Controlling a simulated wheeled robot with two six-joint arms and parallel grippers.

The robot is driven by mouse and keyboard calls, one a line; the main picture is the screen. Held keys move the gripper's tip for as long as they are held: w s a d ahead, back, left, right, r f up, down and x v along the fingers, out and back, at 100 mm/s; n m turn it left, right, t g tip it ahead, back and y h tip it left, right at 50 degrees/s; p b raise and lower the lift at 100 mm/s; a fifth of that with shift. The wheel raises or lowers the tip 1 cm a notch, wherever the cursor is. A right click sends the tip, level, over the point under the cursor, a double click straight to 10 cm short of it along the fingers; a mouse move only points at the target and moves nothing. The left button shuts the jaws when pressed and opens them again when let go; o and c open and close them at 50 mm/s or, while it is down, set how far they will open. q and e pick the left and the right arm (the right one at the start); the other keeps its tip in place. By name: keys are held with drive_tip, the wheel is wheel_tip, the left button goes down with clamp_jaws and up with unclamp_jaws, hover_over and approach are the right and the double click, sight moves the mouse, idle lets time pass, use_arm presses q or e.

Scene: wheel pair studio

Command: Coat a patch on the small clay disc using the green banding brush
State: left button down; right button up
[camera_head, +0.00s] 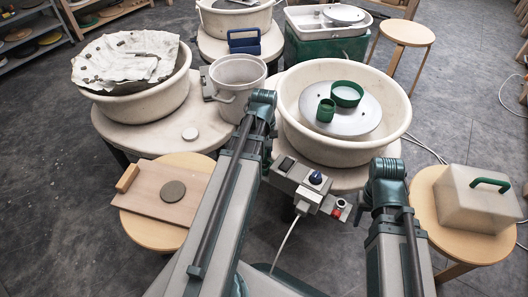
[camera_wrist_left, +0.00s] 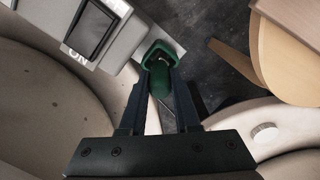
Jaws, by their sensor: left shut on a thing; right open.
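The small clay disc (camera_head: 173,191), flat and grey-brown, lies on a wooden board (camera_head: 150,206) at the left in the head view. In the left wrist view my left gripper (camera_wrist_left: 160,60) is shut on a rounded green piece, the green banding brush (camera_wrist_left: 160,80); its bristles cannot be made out. In the head view this gripper and the brush are hidden behind my left arm, to the right of the disc and apart from it. My right gripper (camera_head: 358,214) is open and mostly hidden by my right arm, near the wheel's control box.
A wheel basin (camera_head: 399,112) holds a small green cup (camera_head: 326,111) and a green ring (camera_head: 347,94). A white bucket (camera_head: 237,74) and cloth-draped basin (camera_head: 137,105) stand left.

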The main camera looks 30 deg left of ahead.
use_arm(q)
drive_tip(key=shift+r, duration=0.15)
idle(0.3)
wheel_tip(320, 180, up, 6)
drive_tip(key=p, duration=0.6)
idle(2.2)
